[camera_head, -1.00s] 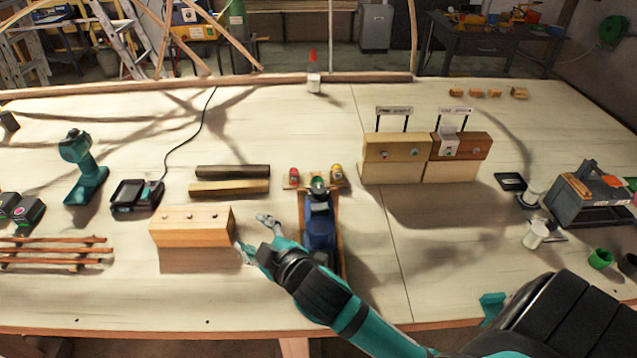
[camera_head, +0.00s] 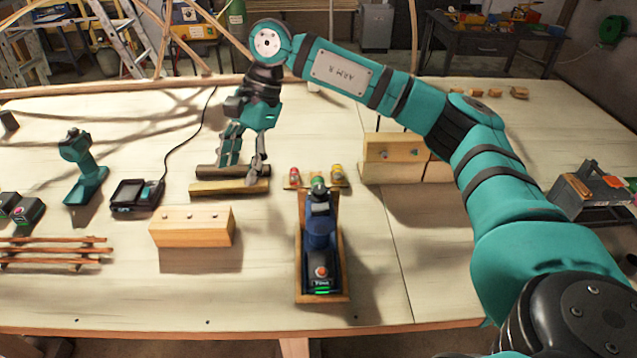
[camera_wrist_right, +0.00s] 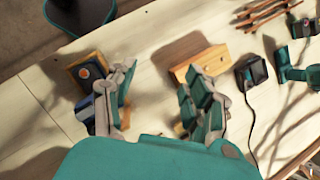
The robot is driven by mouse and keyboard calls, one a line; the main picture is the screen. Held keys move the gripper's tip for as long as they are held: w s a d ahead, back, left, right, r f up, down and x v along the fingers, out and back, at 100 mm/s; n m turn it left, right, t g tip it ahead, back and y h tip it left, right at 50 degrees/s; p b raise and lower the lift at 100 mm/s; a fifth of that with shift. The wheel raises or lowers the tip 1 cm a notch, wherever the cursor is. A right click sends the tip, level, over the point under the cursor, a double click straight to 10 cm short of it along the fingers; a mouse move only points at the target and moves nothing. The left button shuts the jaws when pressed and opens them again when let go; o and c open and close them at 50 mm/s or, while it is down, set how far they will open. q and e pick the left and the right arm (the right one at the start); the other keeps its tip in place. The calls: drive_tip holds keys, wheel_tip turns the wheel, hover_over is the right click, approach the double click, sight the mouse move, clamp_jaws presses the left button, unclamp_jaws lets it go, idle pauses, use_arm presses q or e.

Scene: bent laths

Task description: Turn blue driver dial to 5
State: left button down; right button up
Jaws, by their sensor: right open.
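The blue driver (camera_head: 320,235) lies on a wooden cradle (camera_head: 340,293) at the middle front of the table. Its near end shows an orange button and a green-lit strip; I cannot read any dial number. In the right wrist view the driver (camera_wrist_right: 84,110) is at the left, partly hidden behind a finger. My right gripper (camera_head: 243,170) is open and empty, pointing down above the two dark and light wood strips, to the left of and behind the driver. It also shows in the right wrist view (camera_wrist_right: 155,115), fingers spread. My left gripper is not in view.
A wooden block with screws (camera_head: 191,226) lies left of the driver. Red, green and yellow pieces stand at the driver's far end. A teal drill (camera_head: 82,170) and a charger (camera_head: 135,196) are further left.

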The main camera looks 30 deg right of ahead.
sight(320, 189)
drive_tip(key=s+d+r+h, duration=0.1)
drive_tip(key=d+r+h, duration=0.2)
drive_tip(key=d, duration=0.5)
drive_tip(key=d+r+h, duration=0.2)
drive_tip(key=d+r, duration=0.1)
drive_tip(key=d, duration=0.4)
drive_tip(key=shift+m+g, duration=0.3)
drive_tip(key=f+p, duration=0.1)
drive_tip(key=f, duration=0.4)
drive_tip(key=s+f+p, duration=0.1)
drive_tip(key=f, duration=0.5)
drive_tip(key=f+p, duration=0.2)
drive_tip(key=f, duration=0.4)
drive_tip(key=shift+s+d, duration=0.1)
drive_tip(key=shift+s, duration=0.1)
clamp_jaws()
